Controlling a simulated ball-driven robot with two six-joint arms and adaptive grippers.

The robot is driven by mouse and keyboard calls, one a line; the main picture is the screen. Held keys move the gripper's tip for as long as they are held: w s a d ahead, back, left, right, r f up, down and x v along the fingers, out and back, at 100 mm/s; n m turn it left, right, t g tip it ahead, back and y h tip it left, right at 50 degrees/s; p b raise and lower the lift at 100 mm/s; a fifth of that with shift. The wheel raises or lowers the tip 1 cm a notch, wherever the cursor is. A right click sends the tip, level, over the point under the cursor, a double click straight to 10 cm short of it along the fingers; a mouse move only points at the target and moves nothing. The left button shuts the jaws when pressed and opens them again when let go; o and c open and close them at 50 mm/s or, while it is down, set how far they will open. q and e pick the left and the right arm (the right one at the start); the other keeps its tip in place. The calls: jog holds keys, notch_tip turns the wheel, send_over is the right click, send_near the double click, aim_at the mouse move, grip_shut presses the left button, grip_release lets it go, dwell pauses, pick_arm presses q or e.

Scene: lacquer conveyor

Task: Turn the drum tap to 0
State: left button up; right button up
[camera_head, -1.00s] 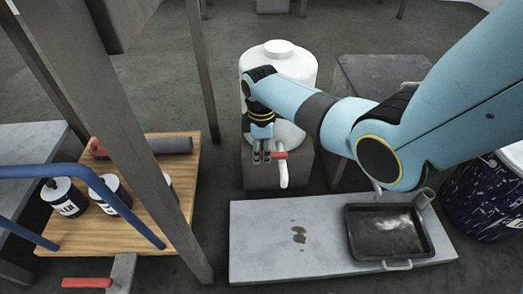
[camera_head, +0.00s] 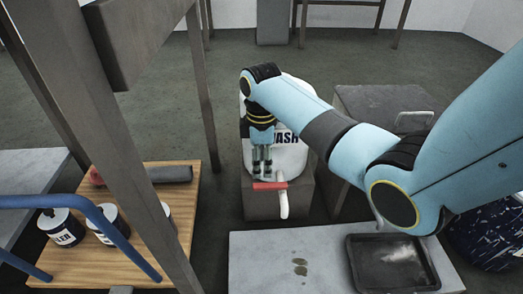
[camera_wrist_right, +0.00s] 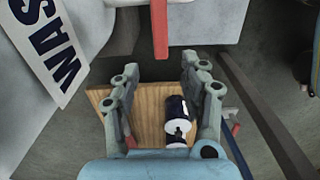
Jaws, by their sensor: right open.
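The white drum (camera_head: 289,152) with a label reading "ASH" in view stands on a block behind my right arm. Its tap has a red lever (camera_head: 270,186) lying level across the picture and a white spout (camera_head: 284,205) hanging down. My right gripper (camera_head: 262,170) points down, open and empty, just above the left part of the lever. In the right wrist view the red lever (camera_wrist_right: 160,30) shows beyond and between the open fingertips (camera_wrist_right: 158,72), seemingly apart from them. No 0 mark is visible. My left gripper is not in view.
A grey slab (camera_head: 265,265) with a black tray (camera_head: 355,268) lies in front. A wooden board (camera_head: 85,268) holds several labelled cans at left. A grey post (camera_head: 120,150) and blue rail (camera_head: 130,240) cross the left side. A dark block (camera_head: 375,105) stands right of the drum.

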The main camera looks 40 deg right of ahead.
notch_tip(320, 180, up, 4)
jog(key=shift+r, duration=0.1)
dwell(0.5)
